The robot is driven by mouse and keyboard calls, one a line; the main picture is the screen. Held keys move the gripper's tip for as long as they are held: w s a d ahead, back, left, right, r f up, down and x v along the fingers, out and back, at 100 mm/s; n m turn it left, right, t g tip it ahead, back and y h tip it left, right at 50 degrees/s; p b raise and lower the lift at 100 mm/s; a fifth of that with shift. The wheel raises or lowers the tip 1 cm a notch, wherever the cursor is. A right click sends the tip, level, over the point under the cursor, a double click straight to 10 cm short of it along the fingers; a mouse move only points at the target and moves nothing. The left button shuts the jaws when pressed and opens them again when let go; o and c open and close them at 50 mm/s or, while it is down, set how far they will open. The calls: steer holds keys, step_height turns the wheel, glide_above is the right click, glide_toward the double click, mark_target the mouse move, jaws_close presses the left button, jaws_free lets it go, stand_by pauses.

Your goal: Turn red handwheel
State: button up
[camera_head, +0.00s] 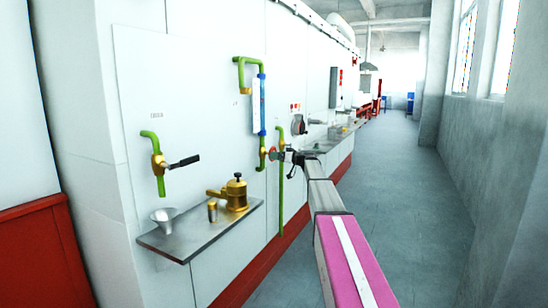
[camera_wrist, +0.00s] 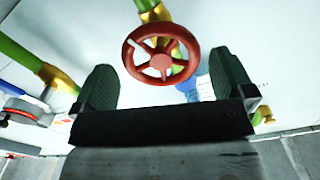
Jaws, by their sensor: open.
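The red handwheel (camera_wrist: 172,62) shows large in the wrist view, a spoked ring in front of a green pipe (camera_wrist: 185,38) with a brass fitting. In the head view the handwheel (camera_head: 273,153) is small, on the green pipe at the wall, partly hidden by my gripper (camera_head: 290,157). In the wrist view my gripper (camera_wrist: 170,88) has its two dark green pads spread wide. The wheel lies between and beyond the pads in the picture, with no visible contact. I cannot tell the exact gap in depth.
A shelf (camera_head: 190,241) on the wall holds a metal funnel (camera_head: 163,215), a brass cup (camera_head: 212,211) and a brass pot (camera_head: 236,193). A black-handled valve (camera_head: 183,162) sits above it. In the wrist view another round valve (camera_wrist: 27,110) lies left. The corridor floor (camera_head: 400,190) is clear.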

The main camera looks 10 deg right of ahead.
steer(key=v, duration=0.8)
steer(key=s+a+f+m+g+h, duration=0.25)
steer(key=s+a+f, duration=0.35)
steer(key=s+f, duration=0.65)
steer(key=s+a+f+m+g+h, duration=0.2)
steer(key=s+a+f+g+h, duration=0.25)
steer(key=s+f, duration=0.85)
steer(key=s+f+m+g+h, duration=0.1)
steer(key=s+f+h, duration=0.2)
steer(key=s, duration=0.9)
steer(key=s+f+m+g+h, duration=0.2)
steer(key=s+f+h, duration=0.2)
steer(key=s+f, duration=0.5)
steer(key=s, duration=0.3)
steer(key=shift+s+d+f+g+h, duration=0.3)
steer(key=shift+s+d+f, duration=0.05)
steer(key=shift+m, duration=0.25)
